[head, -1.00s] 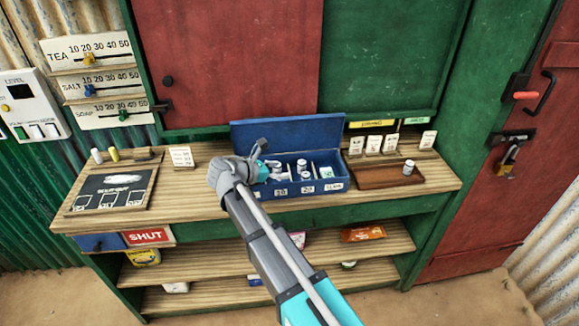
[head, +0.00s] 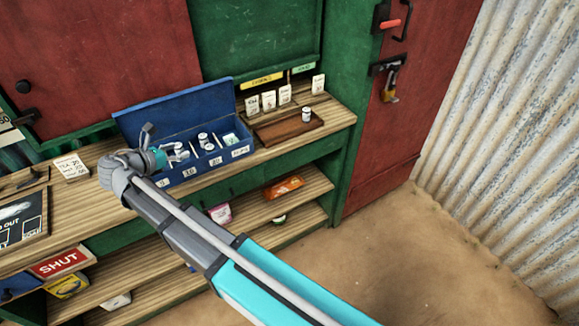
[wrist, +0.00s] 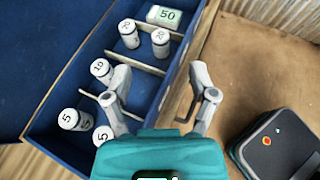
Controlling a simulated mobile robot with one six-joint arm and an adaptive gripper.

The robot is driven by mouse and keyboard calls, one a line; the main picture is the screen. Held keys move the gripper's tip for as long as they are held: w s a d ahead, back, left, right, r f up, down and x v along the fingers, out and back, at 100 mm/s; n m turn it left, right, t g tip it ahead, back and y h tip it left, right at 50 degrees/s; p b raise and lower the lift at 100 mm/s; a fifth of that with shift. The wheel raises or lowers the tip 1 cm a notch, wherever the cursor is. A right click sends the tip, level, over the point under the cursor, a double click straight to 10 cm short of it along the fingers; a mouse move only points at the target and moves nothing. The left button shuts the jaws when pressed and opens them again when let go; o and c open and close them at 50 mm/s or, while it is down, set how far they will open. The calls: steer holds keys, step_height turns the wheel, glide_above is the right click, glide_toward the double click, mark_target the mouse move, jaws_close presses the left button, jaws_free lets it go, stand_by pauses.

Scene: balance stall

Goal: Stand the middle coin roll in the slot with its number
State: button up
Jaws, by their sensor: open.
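My gripper (head: 178,152) is open and empty over the left part of the blue cash box (head: 200,177). In the wrist view its fingers (wrist: 158,78) are spread over the box's front wall. A white 10 roll (wrist: 101,68) stands in one compartment, near the left finger. Two rolls marked 5, one (wrist: 69,119) left of the other (wrist: 103,135), are in the near compartment. Two rolls marked 20, one (wrist: 129,32) beside another (wrist: 160,38), are beyond a divider. A white roll (head: 306,114) stands on the brown tray (head: 275,131); its number is unreadable.
A green 50 bundle (wrist: 165,16) lies in the box's far compartment. The box lid (head: 172,108) is raised at the back. Several small cards (head: 268,100) stand behind the tray. Shelves below hold packets, including an orange one (head: 284,187).

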steer(key=w+d+f+m+g, duration=0.1)
steer(key=d+f+m+g, duration=0.2)
steer(key=d, duration=0.6)
steer(key=w+d+f+m+g+y, duration=0.1)
steer(key=d+f+m+g, duration=0.1)
steer(key=d+m, duration=0.6)
steer(key=w+d+f+m+g, duration=0.1)
steer(key=d+f+m+g, duration=0.15)
steer(key=d, duration=0.85)
steer(key=s+d+f+m+g+y, duration=0.2)
steer(key=s+d+m+y, duration=0.1)
steer(key=d+m, duration=0.5)
steer(key=s+d+f+m+g+y, duration=0.2)
steer(key=s+d+m, duration=0.4)
steer(key=d, duration=0.6)
steer(key=shift+s+d+m+y, duration=0.2)
steer(key=shift+d+m+y, duration=0.2)
steer(key=shift+m+y, duration=0.45)
